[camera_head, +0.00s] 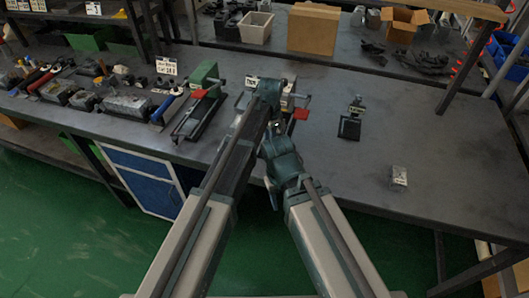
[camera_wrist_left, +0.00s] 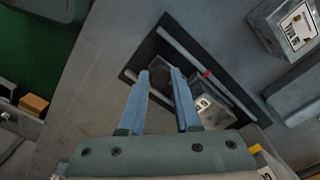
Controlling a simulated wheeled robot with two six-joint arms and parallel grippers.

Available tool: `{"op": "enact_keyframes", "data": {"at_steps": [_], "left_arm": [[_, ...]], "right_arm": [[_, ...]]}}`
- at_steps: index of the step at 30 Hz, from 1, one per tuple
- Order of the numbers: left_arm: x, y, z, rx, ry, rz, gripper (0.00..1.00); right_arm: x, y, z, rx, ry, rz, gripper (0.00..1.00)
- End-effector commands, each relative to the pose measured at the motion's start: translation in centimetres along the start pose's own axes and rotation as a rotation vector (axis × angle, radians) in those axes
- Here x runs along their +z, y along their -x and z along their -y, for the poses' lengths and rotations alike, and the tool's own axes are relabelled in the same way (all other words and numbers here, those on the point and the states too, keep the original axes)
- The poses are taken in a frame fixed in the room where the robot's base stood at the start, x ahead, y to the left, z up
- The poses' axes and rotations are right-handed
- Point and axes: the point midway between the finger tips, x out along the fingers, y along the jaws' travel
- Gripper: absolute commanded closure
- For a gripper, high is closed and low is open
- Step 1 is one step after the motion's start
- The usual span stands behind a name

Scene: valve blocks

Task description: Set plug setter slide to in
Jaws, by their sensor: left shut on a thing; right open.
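The plug setter (camera_head: 287,98) appears to be the rail device on the bench behind my left arm in the head view, with a red part at its right end. In the left wrist view it is a dark frame with metal rods (camera_wrist_left: 222,85), a red mark and a labelled block (camera_wrist_left: 212,110). My left gripper (camera_wrist_left: 160,74) is shut on a dark knob-like slide part (camera_wrist_left: 160,66) between its fingertips. In the head view my left wrist hides this contact. My right gripper (camera_head: 272,196) is open and empty near the bench's front edge, apart from the device.
A green device (camera_head: 203,80) with a red lever stands left of the plug setter. A small dark stand (camera_head: 350,126) and a small clear block (camera_head: 399,176) are to the right. Several tools and blocks crowd the left bench. The right bench is mostly clear.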

Motion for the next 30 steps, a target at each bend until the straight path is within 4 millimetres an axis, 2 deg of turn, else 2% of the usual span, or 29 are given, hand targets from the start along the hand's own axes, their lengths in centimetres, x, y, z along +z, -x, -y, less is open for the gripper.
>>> {"op": "enact_keyframes", "data": {"at_steps": [1, 6, 16, 17, 21, 30], "left_arm": [[-1.7, 0.0, 1.8, -0.001, 0.0, 0.0, 1.0], [-4.3, 0.0, 4.4, -0.001, 0.0, 0.0, 1.0], [-4.6, 0.0, 4.7, -0.005, 0.0, -0.004, 1.0], [-4.6, 0.0, 4.7, -0.005, 0.0, -0.004, 0.65], [-4.6, 0.0, 4.6, -0.003, 0.0, -0.003, 0.39], [-4.5, 0.0, 4.5, -0.001, 0.0, -0.001, 0.38]], "right_arm": [[0.0, 0.0, 0.0, 0.0, 0.0, 0.0, 0.5], [0.0, 0.0, 0.0, 0.0, 0.0, 0.0, 0.5], [0.0, 0.0, 0.0, 0.0, 0.0, 0.0, 0.5], [0.0, 0.0, 0.0, 0.0, 0.0, 0.0, 0.5], [0.0, 0.0, 0.0, 0.0, 0.0, 0.0, 0.5], [0.0, 0.0, 0.0, 0.0, 0.0, 0.0, 0.5]]}}
